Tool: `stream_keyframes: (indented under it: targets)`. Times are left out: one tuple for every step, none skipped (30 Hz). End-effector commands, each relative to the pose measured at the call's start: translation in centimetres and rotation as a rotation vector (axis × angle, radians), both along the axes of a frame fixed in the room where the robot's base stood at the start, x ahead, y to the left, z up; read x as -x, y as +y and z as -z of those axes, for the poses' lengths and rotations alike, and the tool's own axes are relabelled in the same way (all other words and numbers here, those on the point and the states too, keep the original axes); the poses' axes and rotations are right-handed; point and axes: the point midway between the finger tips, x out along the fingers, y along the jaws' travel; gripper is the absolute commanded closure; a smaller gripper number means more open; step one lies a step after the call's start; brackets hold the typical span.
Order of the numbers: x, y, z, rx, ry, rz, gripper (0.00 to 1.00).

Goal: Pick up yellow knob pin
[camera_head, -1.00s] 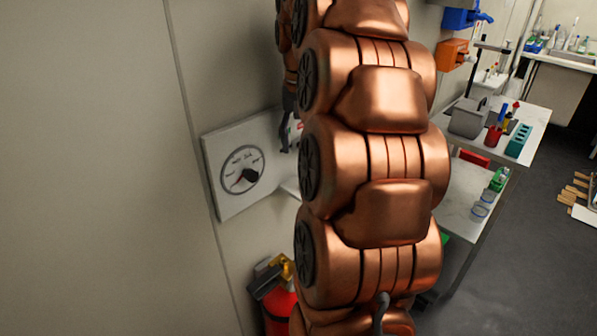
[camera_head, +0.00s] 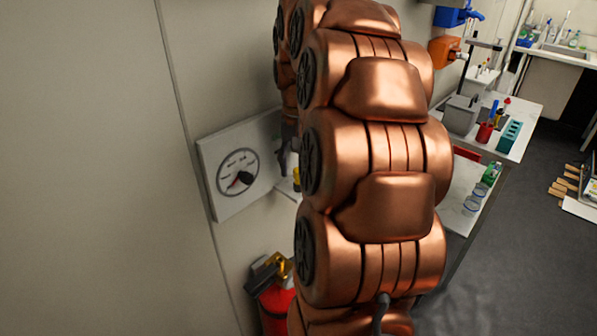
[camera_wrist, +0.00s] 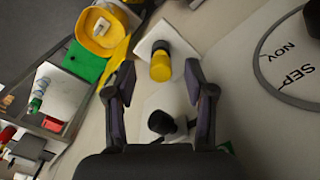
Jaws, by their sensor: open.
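The yellow knob pin (camera_wrist: 160,66) is a short yellow cylinder with a dark end, standing out from a white panel (camera_wrist: 183,50) in the wrist view. In the head view a small bit of yellow, likely the same pin (camera_head: 297,178), shows beside my arm. My gripper (camera_wrist: 160,84) is open and empty. In the head view my gripper (camera_head: 284,152) is small and partly hidden by my copper arm.
A black knob (camera_wrist: 162,122) shows between the finger bases. A dial with month names (camera_wrist: 290,60) is at the right. A yellow object (camera_wrist: 103,30) and a green one (camera_wrist: 84,62) are upper left. A fire extinguisher (camera_head: 272,300) stands below the dial panel (camera_head: 225,200).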

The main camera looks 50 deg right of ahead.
Motion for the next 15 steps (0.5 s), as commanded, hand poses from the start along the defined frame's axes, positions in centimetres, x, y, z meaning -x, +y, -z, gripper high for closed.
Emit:
stream_keyframes:
  targets:
    - [0.0, 0.0, 0.4, -0.001, 0.001, 0.0, 0.46]
    - [0.0, 0.0, 0.6, 0.001, -0.001, 0.0, 0.46]
    - [0.0, 0.0, 1.0, 0.001, -0.001, 0.0, 0.46]
    - [0.0, 0.0, 1.3, 0.0, 0.0, 0.0, 0.46]
    - [0.0, 0.0, 1.5, -0.001, 0.001, 0.0, 0.46]
    - [0.0, 0.1, 1.7, -0.001, 0.001, 0.0, 0.46]
    - [0.0, 0.0, 1.9, -0.001, 0.001, 0.0, 0.46]
    - [0.0, 0.0, 1.9, 0.0, 0.0, 0.0, 0.46]
    - [0.0, 0.0, 2.0, 0.001, -0.001, 0.0, 0.46]
    - [0.0, 0.0, 2.0, 0.001, -0.001, 0.0, 0.46]
    - [0.0, 0.0, 2.0, 0.001, -0.001, 0.0, 0.46]
    - [0.0, 0.0, 2.0, 0.001, -0.001, 0.0, 0.46]
    - [0.0, 0.0, 2.0, 0.001, -0.001, 0.0, 0.46]
    - [-0.1, 0.0, 2.0, 0.001, -0.001, 0.0, 0.46]
    - [-0.1, 0.0, 2.0, 0.001, -0.001, 0.0, 0.49]
